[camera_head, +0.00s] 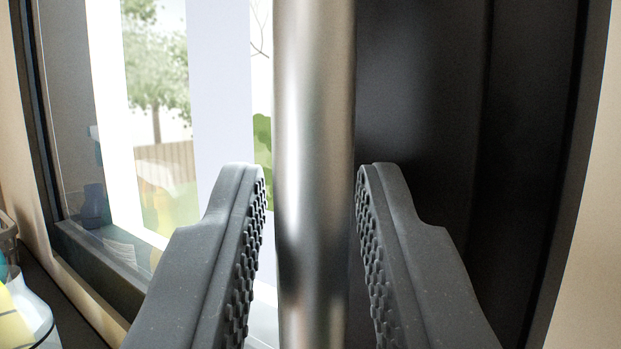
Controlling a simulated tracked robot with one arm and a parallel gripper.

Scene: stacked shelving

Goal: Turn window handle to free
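The window handle (315,130) is a thick, shiny metal bar. It runs upright through the middle of the view, from the top edge to the bottom. My gripper (312,190) is open, with one dark, studded finger on each side of the bar. A narrow gap shows between the left finger and the bar. The right finger is very near the bar, and I cannot tell whether it touches. The handle's ends and its pivot are out of view. The dark window frame (430,110) stands behind the bar on the right.
The window glass (75,110) is on the left, with a tree and a fence showing outside. A white and yellow bottle-like object (28,310) stands at the lower left, beside part of a basket (8,235). Beige wall (597,230) borders the frame on the right.

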